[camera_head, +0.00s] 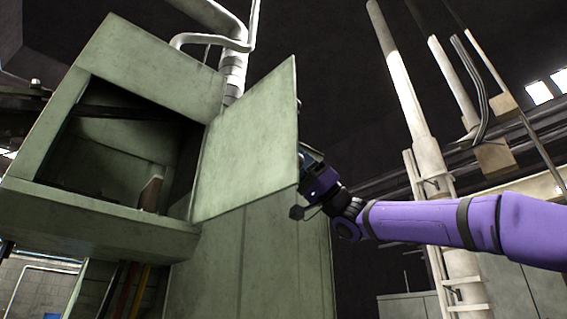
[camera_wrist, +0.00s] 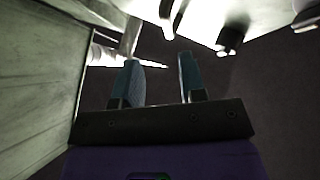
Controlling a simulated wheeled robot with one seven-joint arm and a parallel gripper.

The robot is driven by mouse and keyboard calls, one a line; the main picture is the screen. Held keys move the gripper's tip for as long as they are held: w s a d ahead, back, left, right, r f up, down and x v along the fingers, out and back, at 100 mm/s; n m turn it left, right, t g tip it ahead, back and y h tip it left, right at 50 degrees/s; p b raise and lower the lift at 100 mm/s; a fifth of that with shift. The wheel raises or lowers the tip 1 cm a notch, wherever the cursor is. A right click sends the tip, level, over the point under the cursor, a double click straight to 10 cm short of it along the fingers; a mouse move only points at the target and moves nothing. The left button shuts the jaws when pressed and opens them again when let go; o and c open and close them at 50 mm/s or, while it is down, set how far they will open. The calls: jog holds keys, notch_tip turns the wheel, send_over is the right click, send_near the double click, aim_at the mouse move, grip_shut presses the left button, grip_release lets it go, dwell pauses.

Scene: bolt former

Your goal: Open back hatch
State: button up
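The hatch (camera_head: 248,135) is a pale green metal panel standing out from the green machine housing (camera_head: 150,60). Its left side meets the housing beside a dark opening, which is uncovered. My gripper (camera_head: 308,160) is at the hatch's right edge in the head view, partly hidden behind it. In the wrist view my gripper (camera_wrist: 160,78) shows two teal fingers apart with nothing between them. A green panel surface (camera_wrist: 35,100) fills the left of that view, apart from the fingers. I cannot tell whether the gripper's outer side touches the hatch.
Inside the opening are a dark bar and a small brownish plate (camera_head: 151,192). A lower green panel (camera_head: 265,260) stands below the hatch. White pipes (camera_head: 232,70) rise behind the housing. A pale post with rungs (camera_head: 445,200) stands behind my arm on the right.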

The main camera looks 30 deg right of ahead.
jog(key=shift+v, duration=1.9)
jog(key=shift+f+t, duration=0.1)
jog(key=shift+t, duration=0.3)
notch_tip(320, 180, down, 27)
jog(key=w+m+t+h, duration=0.2)
jog(key=m+t+h, duration=0.6)
jog(key=m+h, duration=1.3)
jog(key=s+a+f+n+g+h, duration=0.2)
jog(key=s+f+g, duration=0.4)
jog(key=f, duration=0.7)
jog(key=s+a+f+n+g+h, duration=0.2)
jog(key=s+a+f+n+g, duration=0.2)
jog(key=s+f, duration=0.5)
notch_tip(320, 180, down, 4)
jog(key=shift+s+r+n+g+h, duration=0.1)
jog(key=shift+s+n+g+h, duration=0.2)
jog(key=shift+g, duration=0.7)
